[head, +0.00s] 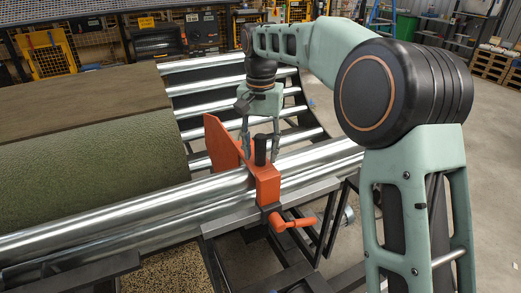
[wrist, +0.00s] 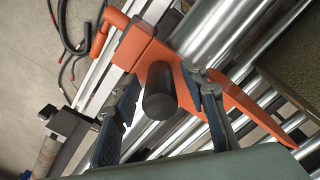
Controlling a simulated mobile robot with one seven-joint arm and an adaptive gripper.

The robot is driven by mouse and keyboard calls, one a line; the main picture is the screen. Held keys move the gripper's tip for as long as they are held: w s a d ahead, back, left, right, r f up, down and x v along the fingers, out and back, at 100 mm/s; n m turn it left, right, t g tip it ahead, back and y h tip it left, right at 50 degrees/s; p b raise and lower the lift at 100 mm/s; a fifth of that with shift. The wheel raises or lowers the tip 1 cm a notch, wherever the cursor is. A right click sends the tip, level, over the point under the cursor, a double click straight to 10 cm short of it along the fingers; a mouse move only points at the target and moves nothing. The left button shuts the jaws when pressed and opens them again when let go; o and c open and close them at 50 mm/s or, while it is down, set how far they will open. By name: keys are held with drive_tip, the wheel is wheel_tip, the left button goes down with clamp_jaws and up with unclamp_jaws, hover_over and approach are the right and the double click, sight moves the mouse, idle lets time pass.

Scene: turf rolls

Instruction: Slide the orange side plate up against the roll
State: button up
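The orange side plate (head: 222,142) stands upright across the metal rollers, to the right of the turf roll's end. It is orange in the wrist view (wrist: 238,103) too. A black upright knob (head: 260,150) rises from its orange block. The green turf roll (head: 90,165) lies on the rollers at left; a gap separates it from the plate. The roll shows at the right edge of the wrist view (wrist: 302,55). My gripper (head: 261,158) points down with a finger on each side of the knob.
An orange lever handle (head: 292,222) sticks out from the plate's front block over a metal rail (head: 230,220). Bare rollers (head: 215,85) extend behind the plate. Yellow-framed racks stand at the back. Open concrete floor lies at right.

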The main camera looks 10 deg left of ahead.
clamp_jaws()
drive_tip(key=s+a, duration=0.2)
drive_tip(key=a, duration=0.1)
drive_tip(key=s+a+p, duration=0.1)
drive_tip(key=s+a, duration=0.1)
drive_tip(key=a, duration=0.1)
drive_tip(key=s+a, duration=0.3)
drive_tip(key=shift+p, duration=0.35)
drive_tip(key=shift+w, duration=0.1)
unclamp_jaws()
drive_tip(key=shift+r, duration=0.1)
